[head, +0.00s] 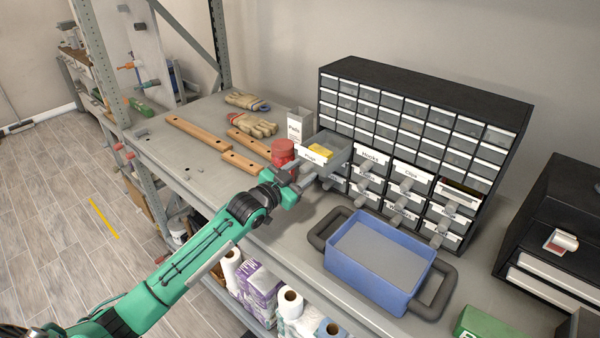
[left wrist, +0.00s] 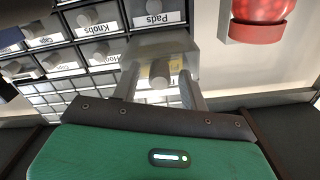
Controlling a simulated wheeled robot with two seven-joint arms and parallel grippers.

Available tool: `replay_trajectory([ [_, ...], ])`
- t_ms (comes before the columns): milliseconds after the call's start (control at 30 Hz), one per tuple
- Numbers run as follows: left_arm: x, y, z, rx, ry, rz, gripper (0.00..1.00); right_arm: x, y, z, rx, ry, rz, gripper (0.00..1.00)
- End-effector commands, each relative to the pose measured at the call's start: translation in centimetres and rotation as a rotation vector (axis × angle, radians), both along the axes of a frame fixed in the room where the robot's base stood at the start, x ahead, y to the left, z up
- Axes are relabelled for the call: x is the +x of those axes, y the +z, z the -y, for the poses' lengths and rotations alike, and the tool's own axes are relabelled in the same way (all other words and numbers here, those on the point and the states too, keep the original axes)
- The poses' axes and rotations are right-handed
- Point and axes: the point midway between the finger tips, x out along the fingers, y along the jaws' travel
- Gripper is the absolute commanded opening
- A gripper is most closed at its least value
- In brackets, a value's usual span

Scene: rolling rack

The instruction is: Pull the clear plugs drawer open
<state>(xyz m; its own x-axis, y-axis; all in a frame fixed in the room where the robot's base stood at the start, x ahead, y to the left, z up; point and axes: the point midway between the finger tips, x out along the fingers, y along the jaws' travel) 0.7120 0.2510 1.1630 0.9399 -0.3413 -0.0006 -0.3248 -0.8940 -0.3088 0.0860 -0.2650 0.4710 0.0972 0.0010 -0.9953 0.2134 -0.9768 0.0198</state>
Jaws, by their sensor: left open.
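The clear plugs drawer (head: 314,154) stands pulled out of the black cabinet (head: 345,69), at the left end of the upper row of larger drawers. Its white label faces me and yellow contents show inside. In the left wrist view the drawer (left wrist: 160,46) lies straight ahead, with its round grey knob (left wrist: 160,76) in front. My left gripper (head: 307,181) is at the drawer front. In the left wrist view its open fingers (left wrist: 160,88) stand on either side of the knob, and contact cannot be told. My right gripper is out of view.
A red jar (head: 283,152) stands close left of my left gripper. A blue bin (head: 349,268) with dark handles sits on the bench in front of the cabinet. Gloves (head: 255,127) and wooden bars (head: 199,132) lie at the left. A dark drawer unit (head: 562,215) stands right.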

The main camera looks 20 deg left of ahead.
Motion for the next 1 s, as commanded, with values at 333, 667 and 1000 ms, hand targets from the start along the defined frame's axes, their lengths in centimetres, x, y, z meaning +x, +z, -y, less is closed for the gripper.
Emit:
replay_trajectory([
  [333,-2.8,-0.4,-1.0,0.002,-0.001,0.0,0.44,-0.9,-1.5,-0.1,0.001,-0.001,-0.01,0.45],
  [667,-9.0,-0.5,-3.3,0.002,0.0,-0.002,0.44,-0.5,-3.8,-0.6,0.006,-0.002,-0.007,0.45],
  [1000,-12.6,-0.2,-4.6,0.0,0.0,-0.001,0.44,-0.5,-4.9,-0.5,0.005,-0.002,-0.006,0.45],
])
